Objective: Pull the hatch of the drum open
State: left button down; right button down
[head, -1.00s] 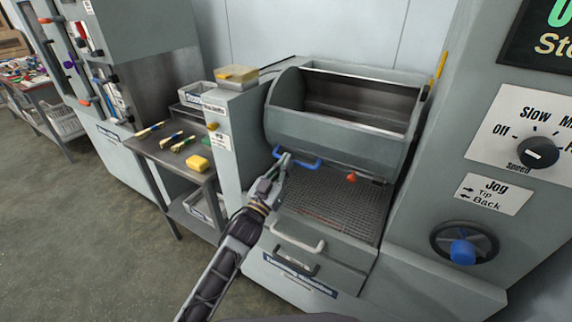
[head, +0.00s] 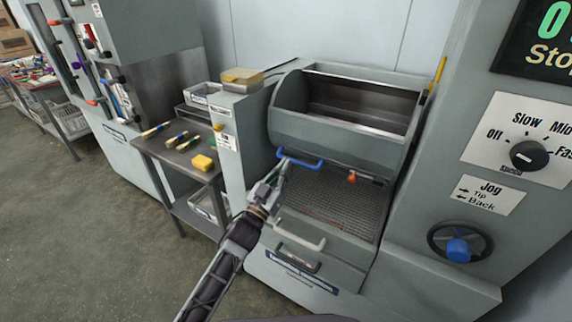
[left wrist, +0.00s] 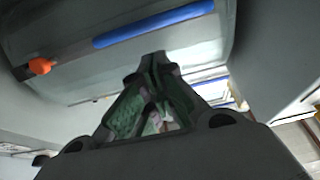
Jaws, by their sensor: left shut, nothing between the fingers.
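The grey drum (head: 335,130) sits in the machine at the centre of the head view, with an open-topped trough shape. A blue bar handle (head: 300,163) is on its lower front edge, and an orange-red knob (head: 352,177) is right of it. My left gripper (head: 284,168) is shut and empty at the left part of the blue handle. In the left wrist view the shut fingertips (left wrist: 154,60) point toward the handle (left wrist: 155,25), with a gap between them in the picture. The orange knob (left wrist: 40,66) shows there too. My right gripper is not in view.
Below the drum lie a mesh tray (head: 335,200) and a drawer with a pale handle (head: 300,237). A side table (head: 175,155) with brushes and a yellow sponge (head: 202,162) stands left. A control panel with a speed dial (head: 528,154) and handwheel (head: 460,244) stands right.

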pick_arm(q)
jog(key=s+a+f, duration=0.2)
jog(key=s+f, duration=0.1)
jog(key=f, duration=0.3)
jog(key=shift+s+a+f, duration=0.2)
jog(key=shift+s+f, duration=0.05)
jog(key=shift+f, duration=0.15)
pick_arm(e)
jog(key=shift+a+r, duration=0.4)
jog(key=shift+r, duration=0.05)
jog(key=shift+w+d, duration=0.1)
